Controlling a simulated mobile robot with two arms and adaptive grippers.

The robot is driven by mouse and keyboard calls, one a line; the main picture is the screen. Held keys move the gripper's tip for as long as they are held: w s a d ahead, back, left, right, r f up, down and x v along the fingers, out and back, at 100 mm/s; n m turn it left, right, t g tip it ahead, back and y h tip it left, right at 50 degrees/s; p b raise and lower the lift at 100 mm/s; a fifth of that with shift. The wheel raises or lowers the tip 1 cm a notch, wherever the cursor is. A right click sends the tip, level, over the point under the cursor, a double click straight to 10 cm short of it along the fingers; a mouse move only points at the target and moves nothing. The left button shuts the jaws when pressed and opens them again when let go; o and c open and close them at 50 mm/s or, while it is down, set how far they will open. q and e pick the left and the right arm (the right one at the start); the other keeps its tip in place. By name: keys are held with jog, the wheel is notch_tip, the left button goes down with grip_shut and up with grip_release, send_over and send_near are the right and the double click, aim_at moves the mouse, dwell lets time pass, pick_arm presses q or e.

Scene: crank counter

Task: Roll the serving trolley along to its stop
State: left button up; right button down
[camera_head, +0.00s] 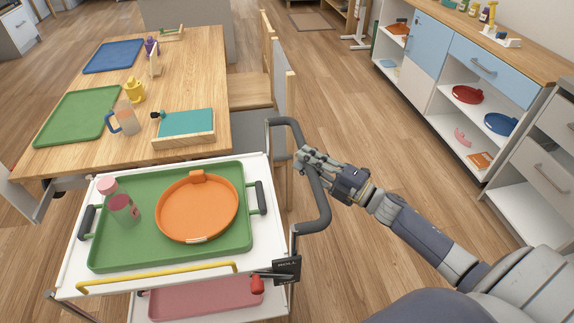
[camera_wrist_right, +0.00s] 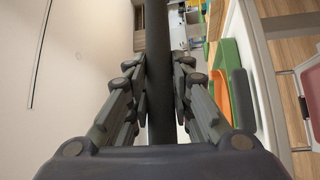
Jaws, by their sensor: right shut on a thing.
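The serving trolley (camera_head: 270,219) stands at the lower left of the head view, its white top close to the wooden table's near end. A dark push handle (camera_head: 323,200) rises at its right side. My right gripper (camera_head: 308,164) is shut on this handle; in the right wrist view the dark bar (camera_wrist_right: 158,75) runs between the fingers. A red tray (camera_head: 205,298) shows on the lower shelf. My left gripper is not in view.
A wooden table (camera_head: 190,80) with trays, a mug and a teal-topped box (camera_head: 185,125) stands just beyond the trolley. A chair (camera_head: 252,90) is at its right side. A cabinet (camera_head: 455,90) lines the right. Open floor (camera_head: 350,110) lies between.

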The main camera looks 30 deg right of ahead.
jog(key=s+d+b, duration=0.2)
jog(key=s+d, duration=0.2)
jog(key=d, duration=1)
jog(key=shift+b, duration=0.3)
jog(key=c, duration=1.4)
grip_release()
jog(key=v, duration=1.2)
